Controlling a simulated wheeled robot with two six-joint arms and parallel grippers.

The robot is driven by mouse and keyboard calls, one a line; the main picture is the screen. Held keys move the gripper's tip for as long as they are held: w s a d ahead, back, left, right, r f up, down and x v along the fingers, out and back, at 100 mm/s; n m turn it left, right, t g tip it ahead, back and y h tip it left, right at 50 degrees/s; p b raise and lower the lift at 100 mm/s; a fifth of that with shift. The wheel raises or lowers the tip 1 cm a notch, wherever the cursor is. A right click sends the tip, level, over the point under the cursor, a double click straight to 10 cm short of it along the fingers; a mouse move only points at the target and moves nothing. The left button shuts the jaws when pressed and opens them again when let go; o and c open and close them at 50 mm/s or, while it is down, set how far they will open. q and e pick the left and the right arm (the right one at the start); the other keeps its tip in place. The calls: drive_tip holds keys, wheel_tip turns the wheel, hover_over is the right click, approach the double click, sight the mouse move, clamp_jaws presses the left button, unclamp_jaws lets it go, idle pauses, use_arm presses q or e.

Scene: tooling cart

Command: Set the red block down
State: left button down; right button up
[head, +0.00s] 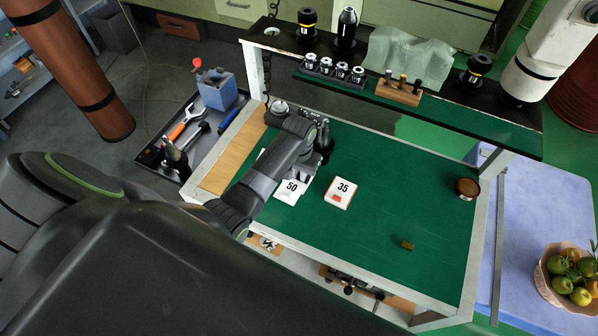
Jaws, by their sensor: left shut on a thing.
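My left gripper (304,171) is over the left part of the green bench mat, beside the white card marked 50 (291,191). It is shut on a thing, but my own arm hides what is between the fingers. A small red patch (337,198) shows on the front part of the white, red-edged card marked 35 (343,188). I cannot tell whether it is a block or part of the card. My right gripper is not in view.
The green mat (400,205) is mostly clear on the right. A small olive-brown block (407,245) and a round brown container (467,188) stand there. A raised shelf (440,112) with tool holders spans the back. A bowl of green fruit (566,275) is at far right.

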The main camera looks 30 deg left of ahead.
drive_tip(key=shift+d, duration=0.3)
use_arm(q)
drive_tip(key=shift+f, duration=0.2)
drive_tip(key=c, duration=1.7)
unclamp_jaws()
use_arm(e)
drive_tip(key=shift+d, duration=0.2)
use_arm(q)
wheel_tip(320, 180, up, 12)
drive_tip(key=b, duration=0.1)
drive_tip(key=shift+r, duration=0.2)
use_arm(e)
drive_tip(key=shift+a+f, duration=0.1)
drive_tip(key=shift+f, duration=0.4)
